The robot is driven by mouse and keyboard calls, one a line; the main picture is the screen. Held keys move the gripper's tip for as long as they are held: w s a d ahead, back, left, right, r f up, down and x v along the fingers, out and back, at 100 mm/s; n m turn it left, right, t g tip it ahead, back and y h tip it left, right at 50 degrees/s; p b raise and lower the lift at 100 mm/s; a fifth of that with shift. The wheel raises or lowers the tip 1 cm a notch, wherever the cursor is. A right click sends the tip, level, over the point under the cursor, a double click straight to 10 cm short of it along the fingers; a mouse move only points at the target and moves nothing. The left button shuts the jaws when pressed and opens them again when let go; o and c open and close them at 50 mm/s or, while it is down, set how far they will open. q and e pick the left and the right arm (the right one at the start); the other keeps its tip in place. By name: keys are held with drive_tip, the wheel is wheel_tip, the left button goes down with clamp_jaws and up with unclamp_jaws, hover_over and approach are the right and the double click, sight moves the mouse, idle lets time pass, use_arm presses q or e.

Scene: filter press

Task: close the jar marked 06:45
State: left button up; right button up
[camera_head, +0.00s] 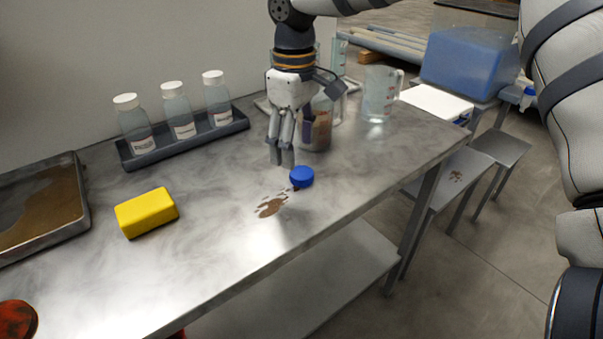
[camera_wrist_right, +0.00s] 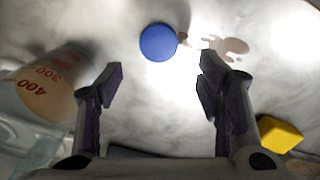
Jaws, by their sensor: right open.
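Three clear jars with white lids stand upright in a dark tray (camera_head: 185,140) at the back left: a left jar (camera_head: 133,122), a middle jar (camera_head: 179,110) and a right jar (camera_head: 216,98). Their labels are too small to read. A blue cap (camera_head: 301,177) lies on the metal table; it also shows in the right wrist view (camera_wrist_right: 158,42). A clear vessel (camera_head: 320,135) holding brown stuff stands behind my right gripper, partly hidden; red 300 and 400 marks show on it in the wrist view (camera_wrist_right: 48,85). My right gripper (camera_head: 281,157) is open and empty, pointing down near the cap.
A brown spill (camera_head: 270,207) lies beside the cap. A yellow block (camera_head: 146,212) is left of it, and a metal tray with brown contents (camera_head: 45,210) is farther left. A clear jug (camera_head: 379,94) stands at the back right. The front middle of the table is clear.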

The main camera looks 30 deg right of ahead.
sight(300, 172)
drive_tip(key=f, duration=0.5)
drive_tip(key=shift+s+d+f, duration=0.1)
drive_tip(key=shift+s+d, duration=0.2)
drive_tip(key=shift+c, duration=0.6)
drive_tip(key=c, duration=0.8)
